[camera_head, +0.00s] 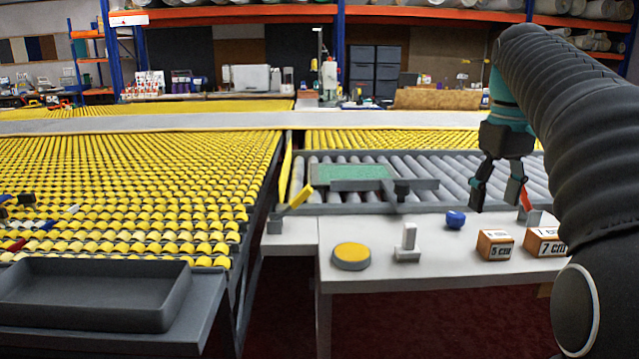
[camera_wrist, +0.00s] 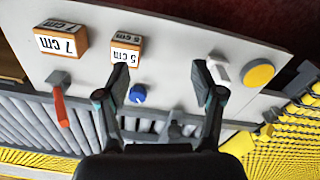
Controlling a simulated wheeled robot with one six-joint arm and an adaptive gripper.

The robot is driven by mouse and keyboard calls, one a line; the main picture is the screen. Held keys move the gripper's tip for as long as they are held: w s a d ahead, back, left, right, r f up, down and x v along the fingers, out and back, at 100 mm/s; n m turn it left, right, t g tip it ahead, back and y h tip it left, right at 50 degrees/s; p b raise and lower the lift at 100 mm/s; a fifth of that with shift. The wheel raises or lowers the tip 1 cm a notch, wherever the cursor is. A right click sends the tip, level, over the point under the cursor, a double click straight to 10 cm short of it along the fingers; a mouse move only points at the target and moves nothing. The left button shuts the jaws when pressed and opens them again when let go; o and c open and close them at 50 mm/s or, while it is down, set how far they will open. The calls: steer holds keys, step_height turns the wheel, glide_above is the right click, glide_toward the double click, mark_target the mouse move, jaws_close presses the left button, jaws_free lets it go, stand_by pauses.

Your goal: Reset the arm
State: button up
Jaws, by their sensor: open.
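My gripper (camera_head: 497,190) hangs from my arm at the right of the head view, above the back edge of the white table (camera_head: 440,262). Its jaws are open and hold nothing. In the wrist view my gripper (camera_wrist: 165,82) shows its two fingers spread apart, with a small blue object (camera_wrist: 138,94) seen between them, below on the table. The same blue object (camera_head: 455,219) shows in the head view left of and below the fingertips, apart from them. My arm covers the right side of the head view.
The table bears a round yellow-topped piece (camera_head: 351,256), a white upright block (camera_head: 408,238), a 5 cm block (camera_head: 495,245), a 7 cm block (camera_head: 543,242) and a red lever (camera_head: 525,200). Behind is a grey roller bed with a green panel (camera_head: 350,172). An empty dark tray (camera_head: 90,318) stands left.

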steer(key=s+a+f+m+t, duration=0.1)
steer(key=s+a+f, duration=0.3)
steer(key=s+f, duration=0.2)
steer(key=s+a+f+m+t, duration=0.1)
steer(key=s+a+f+t, duration=0.1)
steer(key=s+a+f, duration=0.2)
steer(key=s+a+f+m+t, duration=0.1)
steer(key=s+a+f+t, duration=0.1)
steer(key=s+a+f, duration=0.3)
steer(key=s+f, duration=0.4)
steer(key=f, duration=0.3)
steer(key=shift+s+f, duration=0.25)
steer(key=shift+f, duration=0.05)
